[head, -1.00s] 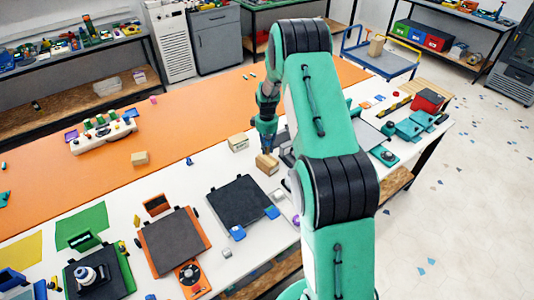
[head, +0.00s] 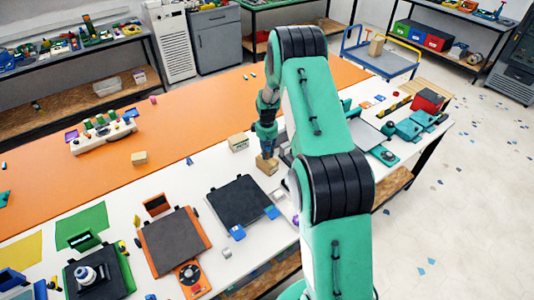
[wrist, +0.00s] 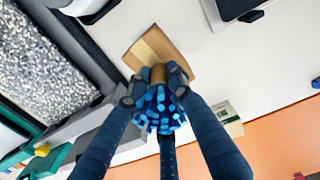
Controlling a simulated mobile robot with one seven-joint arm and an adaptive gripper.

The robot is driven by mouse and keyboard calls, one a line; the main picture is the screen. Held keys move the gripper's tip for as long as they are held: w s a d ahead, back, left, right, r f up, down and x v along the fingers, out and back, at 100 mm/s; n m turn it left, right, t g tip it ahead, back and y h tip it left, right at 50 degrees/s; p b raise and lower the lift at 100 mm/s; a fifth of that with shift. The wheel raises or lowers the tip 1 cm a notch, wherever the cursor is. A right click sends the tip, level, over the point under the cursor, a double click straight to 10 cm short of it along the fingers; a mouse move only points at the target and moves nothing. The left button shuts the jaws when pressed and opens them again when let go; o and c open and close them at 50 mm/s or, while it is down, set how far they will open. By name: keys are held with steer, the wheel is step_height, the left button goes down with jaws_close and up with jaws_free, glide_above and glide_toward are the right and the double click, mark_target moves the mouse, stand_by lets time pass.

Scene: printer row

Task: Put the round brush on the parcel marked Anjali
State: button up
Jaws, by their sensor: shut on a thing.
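My gripper (wrist: 156,88) is shut on the round brush (wrist: 160,110). The brush has a bundle of blue bristles pointing toward the wrist camera and a brown base between the fingertips. Directly beyond it lies a small brown parcel (wrist: 150,48), which also shows under my gripper in the head view (head: 267,165). I cannot tell whether the brush touches it. A second parcel (head: 238,143) with a pale label stands just behind, and it shows in the wrist view (wrist: 228,118). A third parcel (head: 139,158) is on the orange strip. The names are too small to read.
The white and orange table (head: 190,110) carries a dark pad (head: 240,202) in front of the parcels. Teal devices (head: 410,128) stand to the right.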

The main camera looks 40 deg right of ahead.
steer(key=shift+f, duration=0.15)
steer(key=o, duration=1)
step_height(320, 180, up, 12)
steer(key=shift+r, duration=0.2)
steer(key=shift+r, duration=0.1)
stand_by(0.4)
